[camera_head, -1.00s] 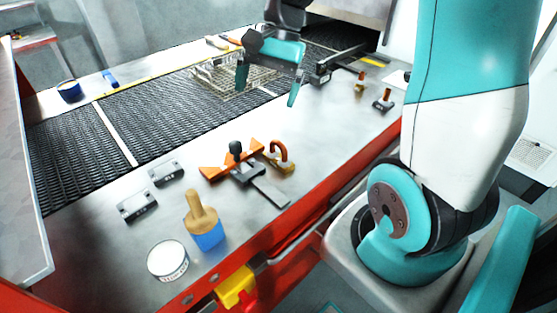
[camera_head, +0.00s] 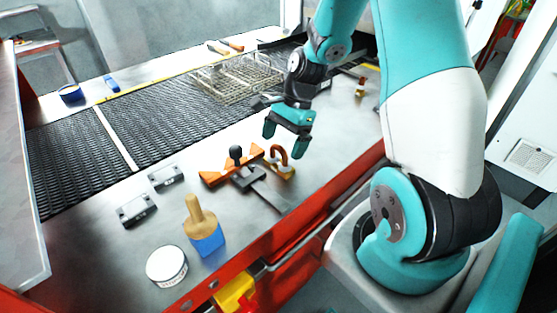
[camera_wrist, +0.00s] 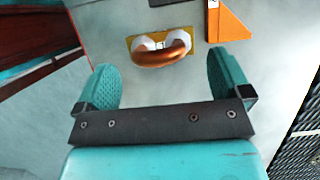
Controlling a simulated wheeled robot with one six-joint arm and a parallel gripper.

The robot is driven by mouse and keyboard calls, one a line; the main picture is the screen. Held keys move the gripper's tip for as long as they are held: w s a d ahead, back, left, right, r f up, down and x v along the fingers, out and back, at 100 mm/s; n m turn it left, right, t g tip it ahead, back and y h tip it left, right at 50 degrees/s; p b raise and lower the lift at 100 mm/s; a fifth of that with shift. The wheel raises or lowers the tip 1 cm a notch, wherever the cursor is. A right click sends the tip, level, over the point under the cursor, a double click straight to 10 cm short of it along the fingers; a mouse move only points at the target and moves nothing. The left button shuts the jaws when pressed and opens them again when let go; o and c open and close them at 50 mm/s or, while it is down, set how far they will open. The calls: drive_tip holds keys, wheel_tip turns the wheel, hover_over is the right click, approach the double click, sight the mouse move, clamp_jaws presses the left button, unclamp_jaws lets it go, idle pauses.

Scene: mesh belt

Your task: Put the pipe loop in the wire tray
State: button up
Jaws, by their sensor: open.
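The pipe loop (camera_head: 279,152) is an orange-brown ring standing on a small yellowish base on the metal ledge, just right of the orange bracket. In the wrist view the pipe loop (camera_wrist: 163,55) lies ahead, between and beyond the two fingertips. My gripper (camera_head: 285,148) is open and empty, above and close to the loop; its teal fingers also show in the wrist view (camera_wrist: 165,85). The wire tray (camera_head: 236,84) is a wire basket on the dark mesh belt, farther back; no contents can be made out in it.
An orange bracket with a dark-knobbed clamp (camera_head: 238,165) stands left of the loop. A brush (camera_head: 204,228), a white tin (camera_head: 166,266) and two grey blocks (camera_head: 166,176) are nearer the front. The ledge between loop and tray is mostly clear.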

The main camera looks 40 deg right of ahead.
sight(276, 165)
drive_tip(key=p+x, duration=0.1)
drive_tip(key=x, duration=0.4)
drive_tip(key=shift+d+f, duration=0.15)
drive_tip(key=shift+f, duration=0.05)
drive_tip(key=shift+c, duration=0.4)
drive_tip(key=c, duration=0.9)
drive_tip(key=shift+r, duration=0.1)
drive_tip(key=shift+r, duration=0.1)
wheel_tip(276, 165, up, 20)
drive_tip(key=shift+s+f, duration=0.1)
drive_tip(key=shift+f, duration=0.05)
